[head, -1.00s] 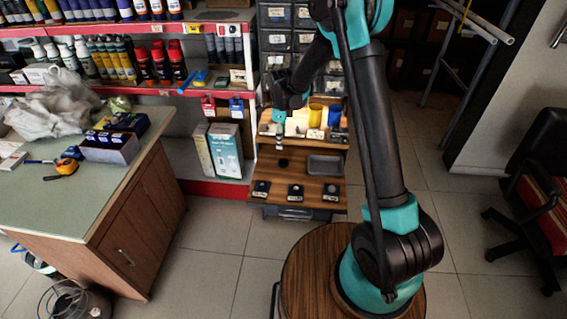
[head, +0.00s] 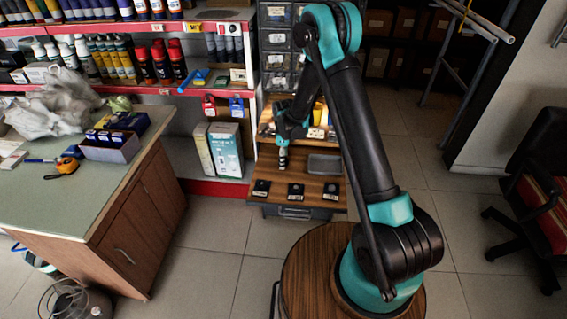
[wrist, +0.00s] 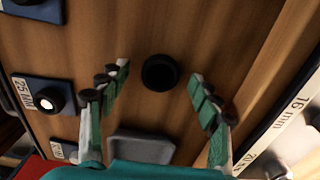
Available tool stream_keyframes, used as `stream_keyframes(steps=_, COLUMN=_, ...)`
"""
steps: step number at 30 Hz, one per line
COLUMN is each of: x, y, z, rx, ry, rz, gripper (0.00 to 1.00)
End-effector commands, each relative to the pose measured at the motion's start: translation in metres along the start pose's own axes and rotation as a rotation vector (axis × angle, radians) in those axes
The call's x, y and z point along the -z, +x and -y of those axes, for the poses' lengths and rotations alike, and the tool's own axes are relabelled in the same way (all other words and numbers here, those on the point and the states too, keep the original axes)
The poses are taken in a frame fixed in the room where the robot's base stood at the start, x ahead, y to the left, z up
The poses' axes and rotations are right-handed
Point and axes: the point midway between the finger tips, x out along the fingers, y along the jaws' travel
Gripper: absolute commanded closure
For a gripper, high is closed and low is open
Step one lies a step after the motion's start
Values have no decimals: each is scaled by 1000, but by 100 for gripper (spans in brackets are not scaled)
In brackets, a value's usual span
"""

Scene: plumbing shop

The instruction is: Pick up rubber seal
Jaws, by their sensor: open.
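The rubber seal (wrist: 160,73) is a small black ring lying flat on the wooden board (wrist: 215,30). In the wrist view it sits between and just beyond my fingertips, with bare wood around it. My gripper (head: 283,166) is open and points down over the board. Its two green padded fingers are on either side of the seal in the wrist view and do not touch it. In the head view my gripper hides the seal.
A grey tray (head: 324,164) is right of my gripper on the board. Several dark label blocks line the board's front edge, one marked 25 MM (wrist: 47,93). A label strip reading 16 mm (wrist: 294,103) runs along the other side. Shelves (head: 200,130) stand left.

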Motion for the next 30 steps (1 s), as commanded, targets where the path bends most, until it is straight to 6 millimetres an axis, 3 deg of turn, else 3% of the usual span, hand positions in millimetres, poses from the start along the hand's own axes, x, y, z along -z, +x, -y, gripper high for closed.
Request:
stream_keyframes(steps=7, x=0, y=1, z=0, rx=0, ry=0, rz=0, gripper=37)
stream_keyframes(steps=16, x=0, y=1, z=0, rx=0, ry=0, rz=0, gripper=74)
stream_keyframes(steps=30, x=0, y=-6, z=0, rx=0, ry=0, rz=0, gripper=74)
